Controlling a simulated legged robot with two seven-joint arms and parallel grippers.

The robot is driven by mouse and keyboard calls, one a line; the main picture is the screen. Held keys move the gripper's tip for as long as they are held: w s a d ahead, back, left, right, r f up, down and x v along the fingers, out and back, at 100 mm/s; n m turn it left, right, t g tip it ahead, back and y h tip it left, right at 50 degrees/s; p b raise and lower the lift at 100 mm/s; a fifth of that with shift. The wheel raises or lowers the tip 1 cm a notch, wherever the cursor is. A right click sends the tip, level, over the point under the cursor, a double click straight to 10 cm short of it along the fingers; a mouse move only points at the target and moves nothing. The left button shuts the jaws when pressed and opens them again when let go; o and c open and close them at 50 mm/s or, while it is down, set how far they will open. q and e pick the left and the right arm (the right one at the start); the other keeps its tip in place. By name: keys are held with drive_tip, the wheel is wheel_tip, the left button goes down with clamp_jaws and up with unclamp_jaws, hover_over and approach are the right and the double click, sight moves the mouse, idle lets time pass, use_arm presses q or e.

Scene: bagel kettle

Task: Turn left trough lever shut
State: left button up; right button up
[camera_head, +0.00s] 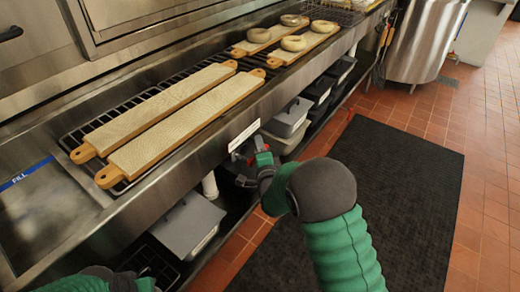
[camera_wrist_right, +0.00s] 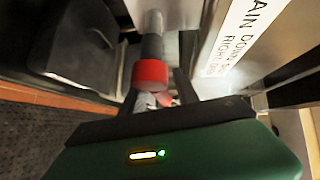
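A red-ended lever (camera_wrist_right: 150,74) on a grey stem shows in the right wrist view, under the trough front (camera_head: 215,158). My right gripper (camera_head: 242,160) is at the trough's front, just below the white label, with small red parts at its fingers. In the right wrist view its dark fingers (camera_wrist_right: 158,95) reach up on either side of the red end. I cannot tell whether they touch it or grip it.
The white label (camera_head: 244,135) also shows in the right wrist view (camera_wrist_right: 245,32). Two long boards (camera_head: 185,125) lie on the trough's racks, with bagels on boards farther back. Lidded grey bins (camera_head: 190,222) stand below. A black mat (camera_head: 400,175) covers the floor at right.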

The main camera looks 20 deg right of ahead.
drive_tip(key=shift+w+a, duration=0.1)
drive_tip(key=shift+w, duration=0.2)
drive_tip(key=shift+c, duration=0.4)
clamp_jaws()
drive_tip(key=shift+s+f, duration=0.1)
drive_tip(key=shift+f, duration=0.1)
idle(0.7)
